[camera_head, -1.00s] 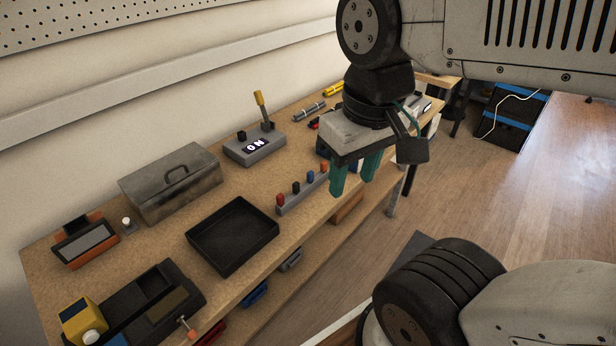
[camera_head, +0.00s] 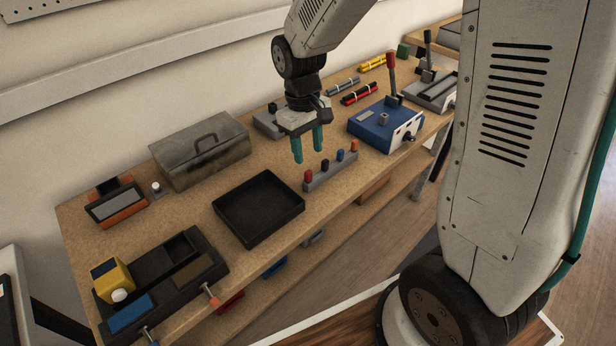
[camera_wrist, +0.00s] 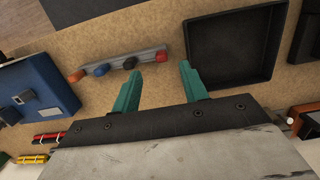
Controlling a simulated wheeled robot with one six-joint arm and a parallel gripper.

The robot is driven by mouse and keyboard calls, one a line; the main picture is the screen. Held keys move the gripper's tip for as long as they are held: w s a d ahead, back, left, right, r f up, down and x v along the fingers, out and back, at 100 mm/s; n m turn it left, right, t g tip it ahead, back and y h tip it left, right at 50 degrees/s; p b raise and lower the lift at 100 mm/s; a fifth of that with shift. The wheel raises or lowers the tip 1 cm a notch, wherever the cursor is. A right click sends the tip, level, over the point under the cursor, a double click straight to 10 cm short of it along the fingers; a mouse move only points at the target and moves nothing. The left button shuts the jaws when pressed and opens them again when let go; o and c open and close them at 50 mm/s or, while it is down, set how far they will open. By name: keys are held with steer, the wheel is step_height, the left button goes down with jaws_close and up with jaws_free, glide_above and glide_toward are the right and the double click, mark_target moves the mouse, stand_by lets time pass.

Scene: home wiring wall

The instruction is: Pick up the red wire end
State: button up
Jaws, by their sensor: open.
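A small red plug-like end (camera_head: 308,176) stands at the near-left end of a grey rack (camera_head: 322,181), beside black, blue and orange ones. It also shows in the wrist view (camera_wrist: 162,56), just past and between my fingertips. A red bundle (camera_head: 360,94) lies farther back on the bench and shows at the lower left in the wrist view (camera_wrist: 48,138). I cannot tell for certain which red item is the wire end. My gripper (camera_head: 308,155) points down above the bench by the rack, its teal fingers apart and empty. It is not touching the red end as far as I see.
A black tray (camera_head: 268,239) lies left of the rack, with a grey metal box (camera_head: 205,150) behind it. A blue device with a lever (camera_head: 378,125) stands to the right. A grey switch box (camera_head: 268,122) is partly hidden behind my gripper.

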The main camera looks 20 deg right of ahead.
mark_target(308, 171)
steer(key=f, duration=0.8)
steer(key=shift+s, duration=0.2)
jaws_close()
